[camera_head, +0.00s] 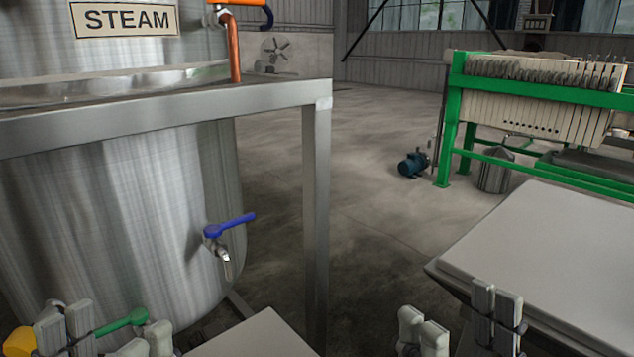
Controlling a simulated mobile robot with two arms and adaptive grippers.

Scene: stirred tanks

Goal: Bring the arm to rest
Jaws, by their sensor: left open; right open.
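My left gripper (107,332) is at the bottom left edge, in front of the lower part of a steel tank (120,220). Its fingers are apart. A green lever handle (122,325) shows between the fingers in the picture; I cannot tell whether they touch it. My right gripper (460,326) is at the bottom right, with its fingers apart and nothing between them. It is in front of the near edge of a pale flat top (550,245). Both arms are mostly cut off by the bottom edge.
A steel frame with a leg (316,200) stands around the tank. A blue-handled tap (228,228) sticks out from the tank. A yellow part (18,342) is at bottom left. A green-framed filter press (540,85) and blue pump (411,164) stand farther back. The middle floor is clear.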

